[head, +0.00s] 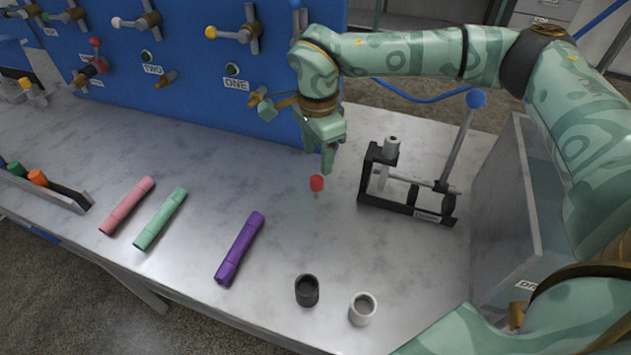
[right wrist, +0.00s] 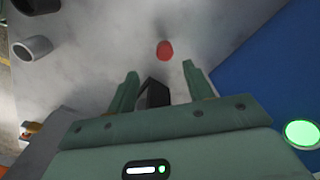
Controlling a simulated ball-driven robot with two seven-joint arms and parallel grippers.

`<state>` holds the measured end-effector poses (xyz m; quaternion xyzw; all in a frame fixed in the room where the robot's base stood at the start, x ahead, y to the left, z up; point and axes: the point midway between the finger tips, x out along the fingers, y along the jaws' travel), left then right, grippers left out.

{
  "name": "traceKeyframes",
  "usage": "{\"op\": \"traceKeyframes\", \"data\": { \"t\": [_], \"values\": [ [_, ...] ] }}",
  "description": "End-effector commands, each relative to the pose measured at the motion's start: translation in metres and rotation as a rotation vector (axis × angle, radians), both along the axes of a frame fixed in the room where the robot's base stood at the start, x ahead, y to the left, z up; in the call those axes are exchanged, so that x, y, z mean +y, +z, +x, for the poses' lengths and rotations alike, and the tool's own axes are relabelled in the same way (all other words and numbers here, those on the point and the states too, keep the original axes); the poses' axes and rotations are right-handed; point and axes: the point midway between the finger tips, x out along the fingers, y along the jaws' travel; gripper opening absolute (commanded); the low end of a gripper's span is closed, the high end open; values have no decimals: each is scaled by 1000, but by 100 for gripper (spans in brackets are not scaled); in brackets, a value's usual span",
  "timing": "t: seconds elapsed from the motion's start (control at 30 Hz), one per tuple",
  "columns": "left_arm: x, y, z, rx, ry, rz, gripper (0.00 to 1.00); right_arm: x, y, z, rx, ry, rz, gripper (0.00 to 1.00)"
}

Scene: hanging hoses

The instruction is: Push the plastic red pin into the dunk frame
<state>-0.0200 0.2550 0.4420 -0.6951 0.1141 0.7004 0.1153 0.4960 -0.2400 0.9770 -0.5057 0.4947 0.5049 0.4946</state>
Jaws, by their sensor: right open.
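The red pin (head: 317,183) is on the grey table near its middle, with its red head up and a short pale stem under it. It also shows in the right wrist view (right wrist: 165,50), beyond the fingertips. My right gripper (head: 329,162) is open and empty, pointing down just behind and above the pin, not around it. Its two fingers also show apart in the right wrist view (right wrist: 159,75). The dunk frame (head: 378,199) is black, with a grey cylinder and a blue-knobbed lever, and stands to the right of the pin. My left gripper is not in view.
A black cup (head: 307,291) and a white cup (head: 362,309) stand at the front. Purple (head: 239,248), green (head: 159,219) and pink (head: 127,205) tubes lie to the left. A blue valve panel (head: 190,60) stands behind. The table around the pin is clear.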

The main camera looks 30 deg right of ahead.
Motion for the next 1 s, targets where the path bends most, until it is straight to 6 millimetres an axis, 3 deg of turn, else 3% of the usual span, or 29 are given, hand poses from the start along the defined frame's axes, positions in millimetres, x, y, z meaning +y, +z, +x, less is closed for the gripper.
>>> {"op": "traceKeyframes", "data": {
  "t": [0.03, 0.13, 0.47, 0.7, 0.97, 1.0],
  "values": [
    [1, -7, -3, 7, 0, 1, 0, 0, -18, 0, 5, 0, 0, 51],
    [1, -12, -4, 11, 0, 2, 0, 0, -39, 0, 4, 0, 0, 51],
    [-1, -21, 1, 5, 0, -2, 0, -1, -66, 3, 0, 0, 0, 51],
    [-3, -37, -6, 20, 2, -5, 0, -3, -106, 7, 5, 1, 0, 51],
    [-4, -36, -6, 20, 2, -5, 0, -3, -108, 7, -1, 0, 0, 51],
    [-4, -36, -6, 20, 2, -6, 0, -3, -108, 7, -1, 0, 0, 40]
  ]
}}
